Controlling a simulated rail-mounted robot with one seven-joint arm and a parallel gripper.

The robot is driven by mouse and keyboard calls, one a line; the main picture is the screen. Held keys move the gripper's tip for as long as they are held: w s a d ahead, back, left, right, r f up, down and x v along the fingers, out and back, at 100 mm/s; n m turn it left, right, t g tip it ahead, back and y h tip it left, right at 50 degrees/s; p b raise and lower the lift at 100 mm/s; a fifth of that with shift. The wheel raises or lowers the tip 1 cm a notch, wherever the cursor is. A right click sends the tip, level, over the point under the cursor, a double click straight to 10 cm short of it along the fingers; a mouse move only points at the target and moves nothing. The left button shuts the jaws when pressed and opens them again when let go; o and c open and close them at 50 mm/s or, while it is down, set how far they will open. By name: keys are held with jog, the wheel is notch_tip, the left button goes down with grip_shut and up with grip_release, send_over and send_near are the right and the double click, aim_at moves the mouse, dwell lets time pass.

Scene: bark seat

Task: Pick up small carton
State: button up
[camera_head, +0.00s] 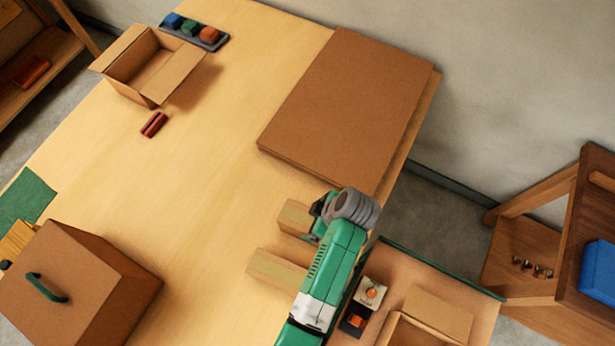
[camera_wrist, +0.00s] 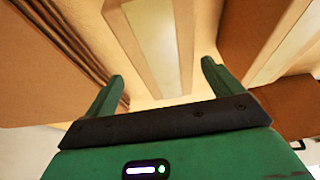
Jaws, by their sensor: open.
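No one thing is plainly the small carton. An open brown carton (camera_head: 135,75) with its flaps spread stands at the far left of the table in the head view. Two pale oblong blocks lie near my gripper (camera_head: 318,220), the farther block (camera_head: 293,217) and the nearer block (camera_head: 272,268); I cannot tell whether they are cartons.
A flat cardboard stack (camera_head: 345,105) lies behind my gripper. A large closed box (camera_head: 75,285) with a green handle stands at lower left. A green-edged side surface (camera_head: 440,275) holds another open carton (camera_head: 435,315). The table's middle (camera_head: 190,190) is clear.

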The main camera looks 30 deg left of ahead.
aim_at(309, 224)
jog(key=x, duration=0.5)
jog(key=shift+s+d+f, duration=0.15)
jog(key=shift+s+f, duration=0.1)
jog(key=shift+s, duration=0.15)
jog(key=shift+f, duration=0.35)
jog(key=shift+f, duration=0.2)
jog(key=shift+w, duration=0.1)
jog(key=c, duration=1.3)
jog(key=shift+o, duration=0.2)
notch_tip(309, 224, up, 11)
jog(key=shift+f+p, duration=0.2)
jog(key=shift+p, duration=0.15)
